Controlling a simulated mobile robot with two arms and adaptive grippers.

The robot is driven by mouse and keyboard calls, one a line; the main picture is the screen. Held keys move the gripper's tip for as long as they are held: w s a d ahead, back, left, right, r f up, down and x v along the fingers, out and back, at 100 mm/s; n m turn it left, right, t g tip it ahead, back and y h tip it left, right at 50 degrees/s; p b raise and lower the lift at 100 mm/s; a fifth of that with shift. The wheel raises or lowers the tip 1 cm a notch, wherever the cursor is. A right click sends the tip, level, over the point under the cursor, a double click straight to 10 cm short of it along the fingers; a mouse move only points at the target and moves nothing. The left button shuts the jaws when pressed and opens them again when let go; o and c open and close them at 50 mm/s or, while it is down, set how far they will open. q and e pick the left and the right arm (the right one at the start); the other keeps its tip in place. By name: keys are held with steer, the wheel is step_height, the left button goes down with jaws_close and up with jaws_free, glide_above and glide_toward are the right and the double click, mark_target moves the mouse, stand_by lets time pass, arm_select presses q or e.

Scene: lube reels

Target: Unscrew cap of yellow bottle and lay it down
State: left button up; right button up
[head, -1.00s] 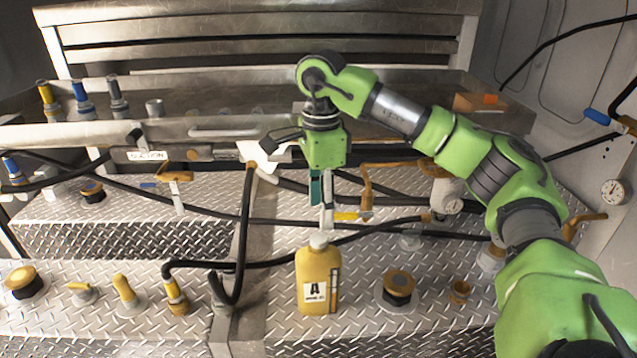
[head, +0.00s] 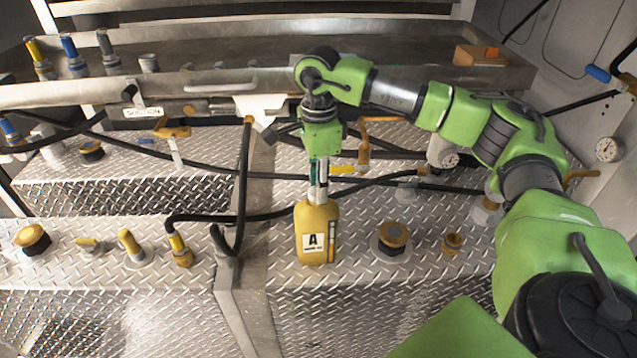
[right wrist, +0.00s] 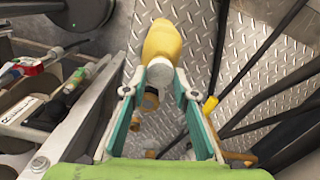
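The yellow bottle (head: 317,243), with a letter A label, stands upright on the diamond-plate surface in the middle. Its white cap (right wrist: 158,72) shows in the right wrist view, with the yellow bottle (right wrist: 162,42) just beyond it. My right gripper (head: 318,196) points straight down at the bottle's top in the head view, and its fingers hide the cap there. In the right wrist view the fingers of the right gripper (right wrist: 159,84) are apart, one on each side of the cap. A small gap seems to remain; firm contact does not show. My left gripper is not in view.
An orange-brown cap (head: 393,237) and a smaller brass fitting (head: 452,242) are right of the bottle. A black hose (head: 240,190) and yellow nozzles (head: 130,243) are left. Hoses cross behind the bottle. The plate in front of it is clear.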

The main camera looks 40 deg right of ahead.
steer(key=n, duration=0.3)
steer(key=shift+f+n+b, duration=0.1)
steer(key=shift+n+b, duration=0.3)
steer(key=shift+w+n, duration=0.1)
steer(key=shift+n, duration=0.6)
